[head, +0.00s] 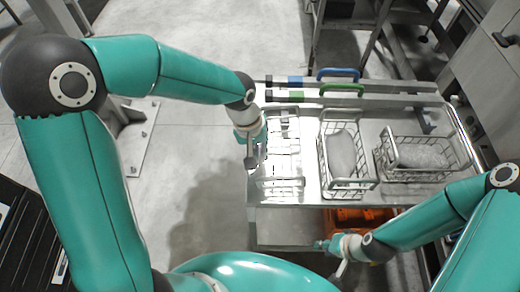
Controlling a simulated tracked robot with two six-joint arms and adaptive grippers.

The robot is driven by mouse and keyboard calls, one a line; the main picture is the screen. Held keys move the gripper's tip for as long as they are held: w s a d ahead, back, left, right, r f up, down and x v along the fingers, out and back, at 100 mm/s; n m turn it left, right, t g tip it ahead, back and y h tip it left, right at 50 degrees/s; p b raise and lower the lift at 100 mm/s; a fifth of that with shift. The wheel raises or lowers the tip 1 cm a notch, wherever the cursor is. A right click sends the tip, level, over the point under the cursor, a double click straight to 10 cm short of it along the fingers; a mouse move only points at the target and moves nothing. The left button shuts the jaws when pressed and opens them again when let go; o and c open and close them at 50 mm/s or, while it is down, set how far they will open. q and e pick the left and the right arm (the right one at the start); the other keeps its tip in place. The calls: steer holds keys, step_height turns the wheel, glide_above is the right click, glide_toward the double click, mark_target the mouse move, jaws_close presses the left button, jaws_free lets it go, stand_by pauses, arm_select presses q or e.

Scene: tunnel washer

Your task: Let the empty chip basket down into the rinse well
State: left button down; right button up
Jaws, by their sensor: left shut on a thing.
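A pale, empty-looking wire basket (287,183) is at the left end of the steel counter (305,207), its wires hard to make out against the bright metal. My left gripper (254,162) is at the basket's left side, shut on it. I cannot tell how high the basket is or where the rinse well's rim lies. My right gripper (342,272) is low, in front of the counter and away from the baskets; its fingers are too small to read.
A second wire basket (324,172) holds a grey lump; a third (462,165), at right, holds pale contents. Blue (339,72) and green (342,88) handles stand along the back edge. An orange crate (345,216) is below the counter.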

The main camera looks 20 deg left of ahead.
arm_select(q)
steer(key=shift+r+p, duration=1.95)
steer(key=shift+r, duration=1.1)
